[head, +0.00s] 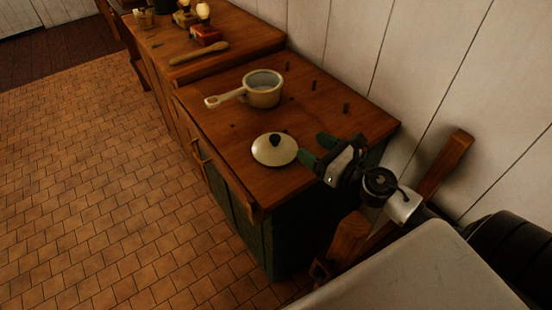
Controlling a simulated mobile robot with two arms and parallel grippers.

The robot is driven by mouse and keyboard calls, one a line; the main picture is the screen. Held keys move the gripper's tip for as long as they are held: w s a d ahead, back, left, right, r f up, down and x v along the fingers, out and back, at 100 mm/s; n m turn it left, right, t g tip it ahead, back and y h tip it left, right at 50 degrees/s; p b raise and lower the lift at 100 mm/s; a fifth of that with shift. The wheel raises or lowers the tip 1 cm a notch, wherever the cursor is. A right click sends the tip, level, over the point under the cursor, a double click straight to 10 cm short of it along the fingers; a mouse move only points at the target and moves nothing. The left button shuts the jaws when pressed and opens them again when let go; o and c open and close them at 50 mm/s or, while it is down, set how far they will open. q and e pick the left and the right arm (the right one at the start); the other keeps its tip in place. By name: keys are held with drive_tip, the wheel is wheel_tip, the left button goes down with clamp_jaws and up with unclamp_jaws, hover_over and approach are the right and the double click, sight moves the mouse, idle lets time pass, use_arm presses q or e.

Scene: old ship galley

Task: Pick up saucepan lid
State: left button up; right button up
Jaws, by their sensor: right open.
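The saucepan lid (270,153) is a round cream lid with a dark knob (275,140) on top. It lies flat, knob up, on the wooden counter top (225,128) near its front edge. My right gripper (316,150) comes in from the right. Its dark fingers are open and empty, pointing left toward the lid, just right of the knob. Whether a finger touches the lid's rim I cannot tell. The cream saucepan (263,93) stands open behind the lid, with its handle pointing left. My left gripper is not in view.
A wooden rolling pin or spoon-like tool (199,54) lies on the adjoining higher counter (250,37). Red-based items (204,37) stand farther back. A white plank wall (350,40) borders the counter. The tiled floor (95,160) at left is clear.

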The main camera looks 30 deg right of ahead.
drive_tip(key=b, duration=0.3)
approach(279, 141)
drive_tip(key=shift+s+d+r, duration=0.3)
drive_tip(key=shift+s+r, duration=0.1)
drive_tip(key=shift+s, duration=0.1)
drive_tip(key=shift+f, duration=0.35)
drive_tip(key=p+x, duration=0.1)
drive_tip(key=x, duration=0.3)
drive_tip(key=shift+w+a+r+p, duration=0.15)
drive_tip(key=shift+w+p, duration=0.15)
drive_tip(key=shift+w, duration=0.05)
drive_tip(key=shift+f+p+x, duration=0.1)
drive_tip(key=shift+p+x, duration=0.25)
drive_tip(key=shift+x, duration=1.15)
drive_tip(key=shift+f+p+x, duration=0.15)
drive_tip(key=shift+p+x, duration=0.15)
drive_tip(key=shift+x, duration=1.2)
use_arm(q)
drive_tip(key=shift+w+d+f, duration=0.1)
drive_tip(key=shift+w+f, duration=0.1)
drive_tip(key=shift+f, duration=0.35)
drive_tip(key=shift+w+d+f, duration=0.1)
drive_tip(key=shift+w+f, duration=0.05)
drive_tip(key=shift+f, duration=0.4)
